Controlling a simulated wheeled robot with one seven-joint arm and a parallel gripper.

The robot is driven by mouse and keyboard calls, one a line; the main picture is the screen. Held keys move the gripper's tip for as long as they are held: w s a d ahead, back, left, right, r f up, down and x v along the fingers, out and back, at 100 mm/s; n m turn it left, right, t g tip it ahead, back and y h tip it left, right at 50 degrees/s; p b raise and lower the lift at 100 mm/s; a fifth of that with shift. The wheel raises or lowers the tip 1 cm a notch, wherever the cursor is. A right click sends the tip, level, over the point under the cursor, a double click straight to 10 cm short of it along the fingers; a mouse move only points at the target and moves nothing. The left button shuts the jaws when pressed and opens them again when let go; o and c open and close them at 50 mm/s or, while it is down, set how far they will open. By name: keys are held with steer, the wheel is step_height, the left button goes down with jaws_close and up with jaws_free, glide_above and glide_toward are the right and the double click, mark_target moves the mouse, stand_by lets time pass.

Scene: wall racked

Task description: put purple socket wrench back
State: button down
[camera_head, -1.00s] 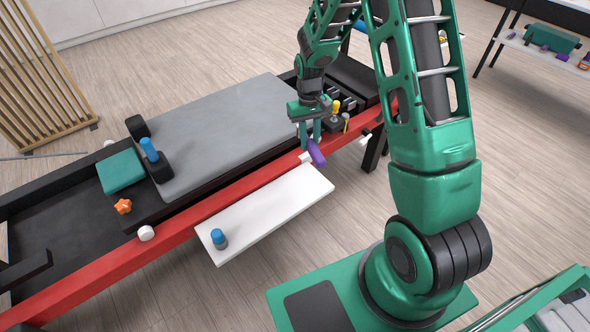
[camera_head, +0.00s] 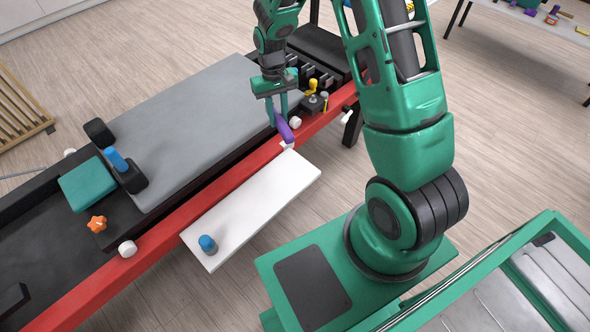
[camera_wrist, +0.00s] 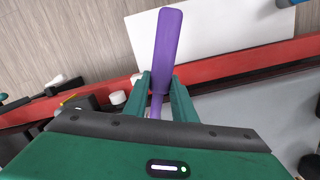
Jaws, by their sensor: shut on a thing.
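The purple socket wrench (camera_head: 284,129) is held between the fingers of my gripper (camera_head: 278,108). In the wrist view its purple handle (camera_wrist: 165,42) points away from my gripper (camera_wrist: 160,88), over the white board, and its far end is hidden between the fingers. In the head view the wrench is just above or at the red rail, near a white knob; I cannot tell if it touches.
The red-railed bench (camera_head: 205,198) carries a grey pad (camera_head: 190,125). A white board (camera_head: 255,212) with a blue-topped peg (camera_head: 208,244) juts from its front. A teal box (camera_head: 88,184), an orange knob (camera_head: 96,223) and a yellow-handled lever (camera_head: 313,88) are on the bench.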

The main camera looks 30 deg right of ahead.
steer(key=s+a+f+m, duration=0.4)
steer(key=s+a+m, duration=0.2)
steer(key=s, duration=0.3)
steer(key=s+a+f+m+t, duration=0.1)
steer(key=s+a+f+m, duration=0.3)
steer(key=s, duration=0.6)
steer(key=a+m, duration=0.2)
steer(key=m, duration=0.1)
steer(key=shift+a, duration=0.4)
steer(key=w+d+f, duration=0.2)
steer(key=w, duration=0.1)
steer(key=w+d+f, duration=0.2)
steer(key=w+d, duration=0.1)
steer(key=w+d+f, duration=0.2)
steer(key=w+f, duration=0.1)
steer(key=shift+d, duration=0.2)
steer(key=shift+f, duration=1.85)
steer(key=c, duration=1.5)
jaws_free()
steer(key=shift+f, duration=0.15)
steer(key=shift+o, duration=0.2)
